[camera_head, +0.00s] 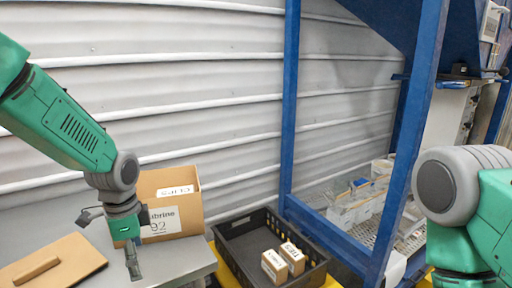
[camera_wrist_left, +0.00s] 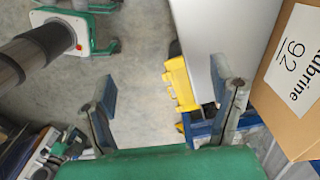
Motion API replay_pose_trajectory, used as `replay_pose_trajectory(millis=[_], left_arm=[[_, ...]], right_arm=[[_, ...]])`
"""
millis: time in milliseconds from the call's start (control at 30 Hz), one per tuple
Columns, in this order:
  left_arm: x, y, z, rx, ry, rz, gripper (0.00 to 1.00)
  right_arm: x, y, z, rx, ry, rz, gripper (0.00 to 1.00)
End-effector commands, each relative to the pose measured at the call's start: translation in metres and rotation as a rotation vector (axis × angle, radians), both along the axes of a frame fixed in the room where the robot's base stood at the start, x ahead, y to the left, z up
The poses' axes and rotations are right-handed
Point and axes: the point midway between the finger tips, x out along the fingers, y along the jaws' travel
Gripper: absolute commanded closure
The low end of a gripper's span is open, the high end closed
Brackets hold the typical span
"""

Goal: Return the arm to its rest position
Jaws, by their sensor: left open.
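My left arm comes in from the left in the head view, with its gripper (camera_head: 133,262) pointing down over the grey table (camera_head: 185,262), in front of the cardboard box. In the left wrist view the two fingers of my left gripper (camera_wrist_left: 167,98) stand wide apart with nothing between them; the floor shows behind the gap. My right arm shows at the right edge of the head view, its gripper out of the picture.
An open cardboard box (camera_head: 185,190) stands on the table; it also shows in the left wrist view (camera_wrist_left: 272,110). A brown board (camera_head: 75,257) lies left. A black crate (camera_head: 237,262) holds two small boxes (camera_head: 283,263). A blue frame (camera_head: 290,100) rises right of the crate.

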Motion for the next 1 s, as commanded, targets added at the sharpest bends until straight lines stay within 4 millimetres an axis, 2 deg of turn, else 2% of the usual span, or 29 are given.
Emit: replay_pose_trajectory(millis=[33, 167, 267, 367, 467, 500, 633, 700, 800, 900, 1000], left_arm=[[-0.007, -0.001, -0.016, -0.001, 0.006, 0.021, 0.22], [-0.024, -0.003, -0.056, -0.009, 0.006, 0.099, 0.22], [-0.042, -0.004, -0.094, -0.015, 0.006, 0.176, 0.22], [-0.068, -0.004, -0.142, -0.020, 0.012, 0.280, 0.22], [-0.111, -0.004, -0.201, -0.025, 0.018, 0.427, 0.22], [-0.132, -0.003, -0.225, -0.024, 0.018, 0.496, 0.22], [-0.206, 0.003, -0.288, -0.017, 0.012, 0.729, 0.22], [-0.242, 0.007, -0.309, -0.012, 0.002, 0.843, 0.22], [-0.281, 0.013, -0.325, -0.004, -0.015, 0.971, 0.22], [-0.303, 0.017, -0.331, -0.003, -0.030, 1.052, 0.22], [-0.312, 0.019, -0.331, -0.004, -0.040, 1.089, 0.22]], right_arm=[[0.000, 0.000, -0.004, 0.000, 0.000, 0.000, 0.60], [0.000, 0.000, -0.012, 0.000, 0.000, 0.000, 0.60], [-0.001, 0.000, -0.020, 0.000, 0.001, 0.000, 0.60], [-0.001, 0.000, -0.030, 0.000, 0.001, 0.000, 0.60], [-0.001, 0.000, -0.045, 0.000, 0.001, 0.000, 0.60], [-0.001, 0.000, -0.051, 0.000, 0.001, 0.000, 0.60], [-0.001, 0.000, -0.072, 0.000, 0.001, 0.000, 0.60], [-0.001, 0.000, -0.081, 0.000, 0.001, 0.000, 0.60], [-0.001, 0.000, -0.091, 0.000, 0.001, 0.000, 0.60], [-0.001, 0.000, -0.095, 0.000, 0.001, 0.000, 0.60], [-0.001, 0.000, -0.097, 0.000, 0.001, 0.000, 0.60]])
